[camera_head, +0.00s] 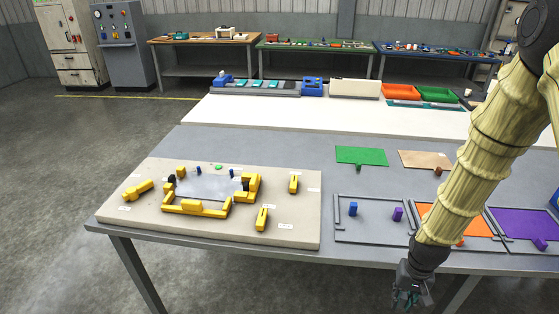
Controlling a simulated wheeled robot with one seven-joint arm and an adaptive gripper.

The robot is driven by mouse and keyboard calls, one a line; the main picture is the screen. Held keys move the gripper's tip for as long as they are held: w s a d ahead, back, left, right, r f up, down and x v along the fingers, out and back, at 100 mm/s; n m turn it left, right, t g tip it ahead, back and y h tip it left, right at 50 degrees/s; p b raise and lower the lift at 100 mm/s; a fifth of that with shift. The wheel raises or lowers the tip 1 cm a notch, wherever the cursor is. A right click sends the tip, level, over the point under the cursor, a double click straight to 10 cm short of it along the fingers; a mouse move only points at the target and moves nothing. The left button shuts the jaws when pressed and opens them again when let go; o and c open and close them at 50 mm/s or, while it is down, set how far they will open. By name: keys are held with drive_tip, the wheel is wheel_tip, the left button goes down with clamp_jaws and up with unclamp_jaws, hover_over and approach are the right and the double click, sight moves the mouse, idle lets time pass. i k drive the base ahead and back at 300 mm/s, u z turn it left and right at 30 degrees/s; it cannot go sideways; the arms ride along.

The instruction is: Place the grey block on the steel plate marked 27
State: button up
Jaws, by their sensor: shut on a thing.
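My gripper (412,294) is low at the bottom, in front of the table's near edge in the picture. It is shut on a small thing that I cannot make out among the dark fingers. I cannot pick out a grey block elsewhere. A shiny steel-coloured plate (207,188) lies inside a yellow fixture (196,208) on the beige board at the left. No number 27 can be read on it. My gripper is well to the right of this plate and nearer to me.
The beige board (285,238) also carries separate yellow blocks (262,218). Grey-framed trays (372,233) stand at the right, with blue (353,209) and purple (398,214) blocks. Green (361,156), tan (425,160), orange and purple sheets lie nearby.

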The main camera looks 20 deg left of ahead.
sight(208, 185)
drive_tip(key=u, duration=1.4)
